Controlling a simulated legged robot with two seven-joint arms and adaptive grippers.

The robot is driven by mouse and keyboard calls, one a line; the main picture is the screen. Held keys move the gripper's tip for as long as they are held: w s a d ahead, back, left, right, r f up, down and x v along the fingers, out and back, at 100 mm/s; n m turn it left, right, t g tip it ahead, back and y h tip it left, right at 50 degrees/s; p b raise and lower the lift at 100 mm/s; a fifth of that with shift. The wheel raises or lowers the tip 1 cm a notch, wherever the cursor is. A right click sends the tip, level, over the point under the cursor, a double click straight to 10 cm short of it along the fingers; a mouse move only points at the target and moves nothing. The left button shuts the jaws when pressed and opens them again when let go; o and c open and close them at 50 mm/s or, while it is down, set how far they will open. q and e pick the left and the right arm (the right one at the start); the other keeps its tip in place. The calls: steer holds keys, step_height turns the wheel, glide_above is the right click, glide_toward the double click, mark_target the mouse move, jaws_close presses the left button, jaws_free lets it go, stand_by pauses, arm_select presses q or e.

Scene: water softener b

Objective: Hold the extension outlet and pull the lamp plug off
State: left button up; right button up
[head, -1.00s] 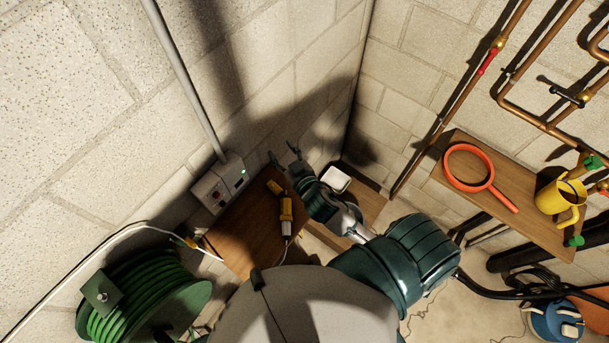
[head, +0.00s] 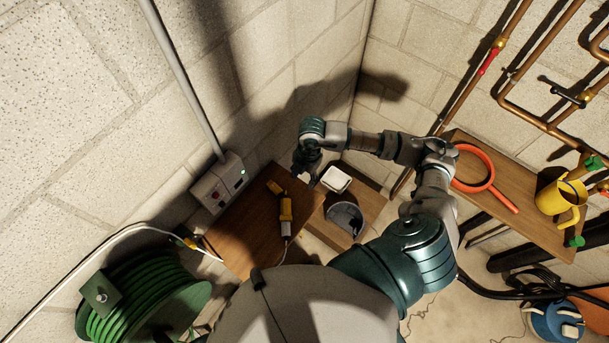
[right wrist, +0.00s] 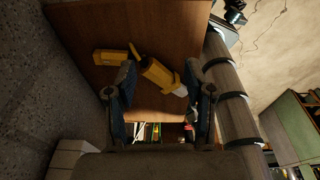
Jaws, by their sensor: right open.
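On the wooden top (head: 238,236) lies a yellow body (head: 286,208) with a pale end (head: 286,230) and a cord running down from it. A smaller yellow piece (head: 274,187) lies beside its upper end. A yellow-and-dark connector (head: 188,242) with white cable lies at the top's left edge. I cannot tell which is the outlet or the lamp plug. My right gripper (head: 303,172) is at the top's far right edge, apart from the yellow pieces. In the right wrist view its fingers (right wrist: 162,98) are open, and the yellow body (right wrist: 160,73) shows beyond them. My left gripper is not in view.
A grey wall box (head: 217,188) with a green light is beyond the top. A green cable reel (head: 140,295) is at the lower left. Block walls close the far side.

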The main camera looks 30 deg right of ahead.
mark_target(301, 195)
steer(key=f+b, duration=0.3)
steer(key=f, duration=0.2)
steer(key=f+b, duration=0.2)
steer(key=shift+s+a+f+b, duration=0.2)
steer(key=shift+a+f+b, duration=0.15)
steer(key=shift+f, duration=0.05)
jaws_close()
steer(key=c, duration=0.5)
jaws_free()
steer(key=shift+r, duration=0.1)
